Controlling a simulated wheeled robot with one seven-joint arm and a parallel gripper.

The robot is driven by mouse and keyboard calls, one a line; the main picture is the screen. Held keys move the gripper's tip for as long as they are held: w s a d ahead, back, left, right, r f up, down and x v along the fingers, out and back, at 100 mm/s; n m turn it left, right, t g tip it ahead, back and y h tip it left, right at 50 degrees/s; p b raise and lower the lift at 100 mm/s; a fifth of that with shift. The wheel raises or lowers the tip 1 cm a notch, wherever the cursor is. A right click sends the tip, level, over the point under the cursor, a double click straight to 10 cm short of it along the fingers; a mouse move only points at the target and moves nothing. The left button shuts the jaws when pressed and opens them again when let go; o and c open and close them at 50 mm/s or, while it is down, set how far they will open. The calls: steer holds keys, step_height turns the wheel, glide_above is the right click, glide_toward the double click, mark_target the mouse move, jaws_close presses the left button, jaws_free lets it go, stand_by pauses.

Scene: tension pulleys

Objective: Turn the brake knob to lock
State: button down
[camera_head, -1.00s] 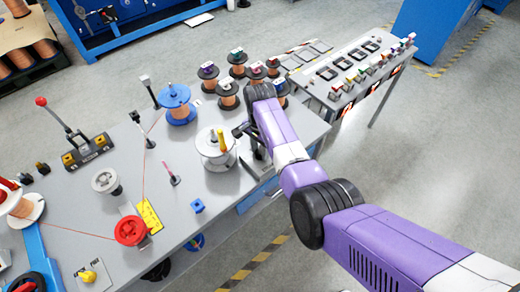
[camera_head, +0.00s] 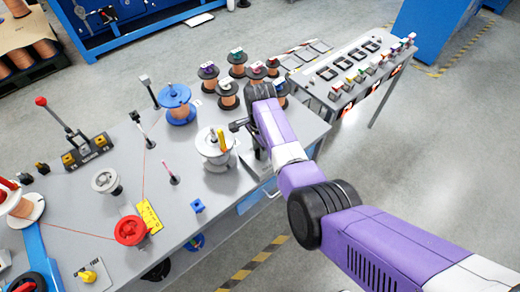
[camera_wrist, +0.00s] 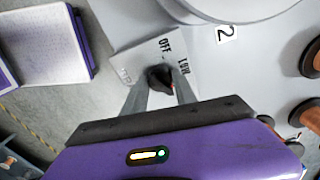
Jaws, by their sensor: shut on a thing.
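The brake knob (camera_wrist: 160,77) is small and dark. It stands on a grey label plate (camera_wrist: 148,48) marked OFF and LOW, with a fainter marking on the left that I cannot read. In the wrist view my gripper (camera_wrist: 161,88) has a finger on each side of the knob and is shut on it. The knob's pointer direction is mostly hidden between the fingers. In the head view my gripper (camera_head: 258,150) points down at the bench's right end, and the knob is hidden there.
A grey-white drum (camera_head: 213,157) with a yellow upright piece stands just left of my gripper. Several copper spools (camera_head: 228,96) stand behind it. A blue-flanged spool (camera_head: 175,105) is farther left. The bench front (camera_head: 225,190) has some bare surface. A side table (camera_head: 340,75) stands at right.

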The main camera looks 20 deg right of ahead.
steer(key=shift+w+r, duration=0.1)
steer(key=c, duration=1)
jaws_free()
steer(key=shift+r, duration=3.85)
